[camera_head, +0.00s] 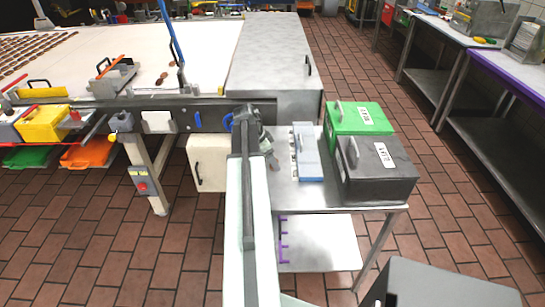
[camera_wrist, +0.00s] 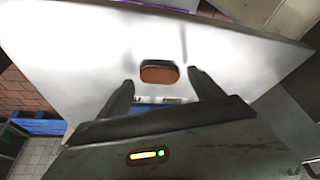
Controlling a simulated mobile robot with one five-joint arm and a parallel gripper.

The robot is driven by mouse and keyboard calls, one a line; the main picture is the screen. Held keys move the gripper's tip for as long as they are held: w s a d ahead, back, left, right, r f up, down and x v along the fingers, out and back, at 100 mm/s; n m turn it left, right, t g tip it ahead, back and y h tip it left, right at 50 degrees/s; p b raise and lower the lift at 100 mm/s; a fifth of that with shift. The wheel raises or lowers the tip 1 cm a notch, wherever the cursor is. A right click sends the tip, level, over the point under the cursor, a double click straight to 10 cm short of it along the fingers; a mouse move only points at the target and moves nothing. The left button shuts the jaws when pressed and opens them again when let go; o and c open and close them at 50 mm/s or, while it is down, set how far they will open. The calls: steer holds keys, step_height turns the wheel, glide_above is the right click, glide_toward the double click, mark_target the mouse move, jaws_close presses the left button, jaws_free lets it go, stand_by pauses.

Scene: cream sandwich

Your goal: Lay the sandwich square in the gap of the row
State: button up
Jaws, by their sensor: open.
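In the wrist view a brown rounded square with a dark rim, apparently the sandwich square (camera_wrist: 160,72), lies on a pale metal surface (camera_wrist: 85,55). My gripper (camera_wrist: 161,80) is open, its two dark fingers to either side of and nearer than the square, not visibly touching it. Rows of brown pieces (camera_head: 35,50) lie on the white belt (camera_head: 140,50) at the far left. I cannot make out the gap.
A blue-and-white box (camera_head: 307,155), a green box (camera_head: 358,118) and a dark grey box (camera_head: 378,170) stand on the steel table (camera_head: 300,198), right of my arm. A large metal cabinet (camera_head: 270,45) is behind. Tiled floor lies open at right.

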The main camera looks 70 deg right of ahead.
steer(key=p+v, duration=0.9)
steer(key=v, duration=0.2)
